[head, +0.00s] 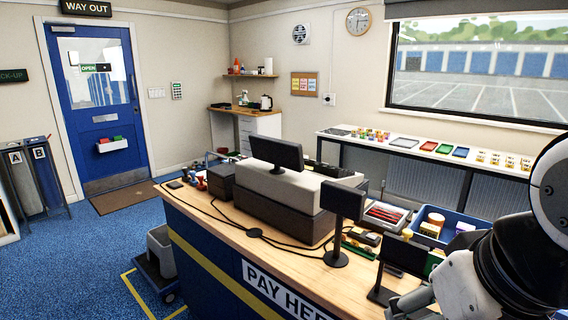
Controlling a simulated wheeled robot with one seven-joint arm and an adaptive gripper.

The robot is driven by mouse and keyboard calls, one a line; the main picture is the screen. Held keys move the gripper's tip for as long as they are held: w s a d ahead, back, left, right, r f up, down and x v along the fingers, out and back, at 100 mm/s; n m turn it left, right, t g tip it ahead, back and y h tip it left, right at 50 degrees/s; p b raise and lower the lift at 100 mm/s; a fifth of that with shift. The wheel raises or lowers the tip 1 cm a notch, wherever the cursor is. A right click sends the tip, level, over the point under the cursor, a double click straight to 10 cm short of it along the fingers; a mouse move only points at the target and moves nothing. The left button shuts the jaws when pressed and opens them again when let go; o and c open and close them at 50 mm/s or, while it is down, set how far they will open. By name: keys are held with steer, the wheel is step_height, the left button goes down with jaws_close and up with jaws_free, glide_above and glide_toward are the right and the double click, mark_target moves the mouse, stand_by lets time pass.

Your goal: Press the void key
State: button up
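A till stands on the wooden counter (215,222). It has a dark screen (275,152) seen from behind, a pale top housing (290,188) and a dark drawer base (284,212). A dark strip of keys (329,169) shows on the far side of the housing, partly hidden by it. The void key cannot be picked out at this size and angle. My arm enters at the right and bends down to the lower edge, in front of the counter's right end.
Two dark displays on stands, one upright (349,201) and one tilted (405,252), stand right of the till. A red-lined tray (385,215) and a blue crate (462,218) sit beyond them. Black cables cross the counter.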

jaws_close()
stand_by(1.2)
